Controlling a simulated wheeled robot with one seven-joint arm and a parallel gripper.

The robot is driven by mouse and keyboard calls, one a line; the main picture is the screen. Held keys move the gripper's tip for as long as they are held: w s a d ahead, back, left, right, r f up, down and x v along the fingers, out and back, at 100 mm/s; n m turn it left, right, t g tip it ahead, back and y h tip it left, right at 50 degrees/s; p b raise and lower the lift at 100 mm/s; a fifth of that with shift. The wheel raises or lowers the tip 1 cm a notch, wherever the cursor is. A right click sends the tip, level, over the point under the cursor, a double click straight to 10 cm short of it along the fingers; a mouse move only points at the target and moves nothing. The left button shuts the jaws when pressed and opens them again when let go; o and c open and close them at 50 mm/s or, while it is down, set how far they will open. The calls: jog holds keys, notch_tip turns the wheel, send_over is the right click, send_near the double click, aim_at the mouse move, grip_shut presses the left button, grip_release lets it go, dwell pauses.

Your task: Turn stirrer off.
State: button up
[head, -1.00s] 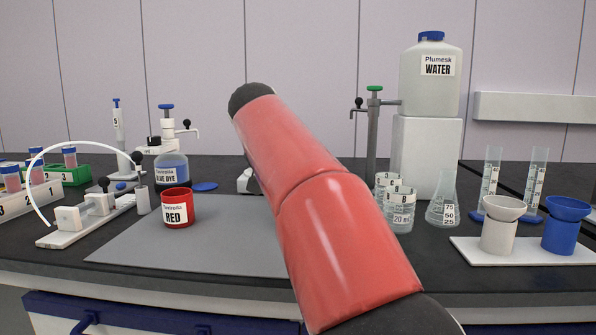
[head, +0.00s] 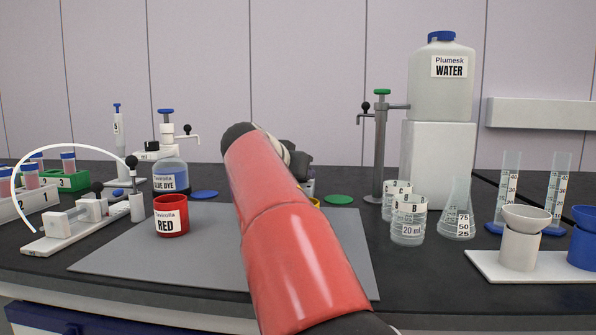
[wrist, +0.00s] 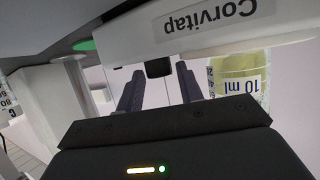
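A white device marked "Corvitap" (wrist: 225,32), likely the stirrer, appears upside down at the top of the wrist view. A short black knob (wrist: 158,67) sticks out from its edge. My gripper (wrist: 159,86) has its two dark fingers apart, one to each side of the knob in the picture. I cannot tell whether they touch it. A glass vessel with yellowish liquid, marked "10 ml" (wrist: 240,82), is beside the device, right of the fingers. In the head view my red arm hides the device and most of my gripper.
A red cup (head: 171,222) stands on the grey mat (head: 135,250), left of my arm. Glass beakers (head: 408,222), a flask (head: 457,215) and a metal tap stand (head: 380,150) are to the right. A green disc (head: 339,199) lies behind the mat.

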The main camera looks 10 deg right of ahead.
jog(key=shift+w+d+f, duration=0.1)
jog(key=c, duration=0.7)
